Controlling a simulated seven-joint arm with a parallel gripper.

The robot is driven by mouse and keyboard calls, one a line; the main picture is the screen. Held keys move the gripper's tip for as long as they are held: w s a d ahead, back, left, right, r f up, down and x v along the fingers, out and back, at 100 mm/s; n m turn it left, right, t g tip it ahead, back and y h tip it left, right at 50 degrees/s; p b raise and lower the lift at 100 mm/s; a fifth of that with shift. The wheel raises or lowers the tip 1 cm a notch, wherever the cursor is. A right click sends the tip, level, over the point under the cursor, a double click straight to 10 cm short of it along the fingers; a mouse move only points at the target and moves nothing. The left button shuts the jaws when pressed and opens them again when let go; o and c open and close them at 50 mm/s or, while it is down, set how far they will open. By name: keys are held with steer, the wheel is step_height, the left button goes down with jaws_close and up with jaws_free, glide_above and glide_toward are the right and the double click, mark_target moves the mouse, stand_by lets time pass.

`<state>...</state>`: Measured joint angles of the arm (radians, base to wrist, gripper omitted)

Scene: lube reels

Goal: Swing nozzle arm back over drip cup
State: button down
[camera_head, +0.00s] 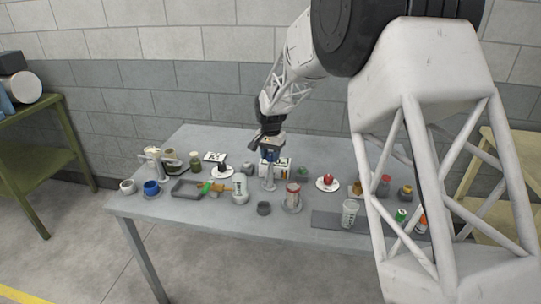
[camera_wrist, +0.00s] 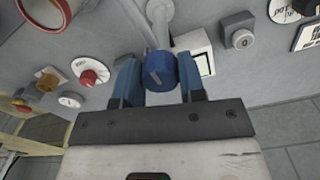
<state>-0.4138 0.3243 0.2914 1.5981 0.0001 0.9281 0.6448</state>
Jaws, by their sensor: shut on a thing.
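My gripper (camera_head: 268,143) is above the back middle of the table. In the wrist view its two blue fingers (camera_wrist: 158,84) are shut on a blue round knob (camera_wrist: 160,70), one on each side. The knob sits at the top of a slim grey stand (camera_head: 269,180), which I take to be the nozzle arm; its grey rod (camera_wrist: 160,18) runs up the wrist view. A small dark grey cup (camera_head: 263,208) stands in front of the stand; I cannot tell whether it is the drip cup.
A grey knob block (camera_wrist: 239,38) and a white box (camera_wrist: 204,58) are close by. A grey tray (camera_head: 184,196) lies left.

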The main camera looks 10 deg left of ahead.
stand_by(0.3)
steer(key=c, duration=0.7)
jaws_free()
steer(key=shift+r, duration=0.15)
steer(key=shift+r, duration=3.75)
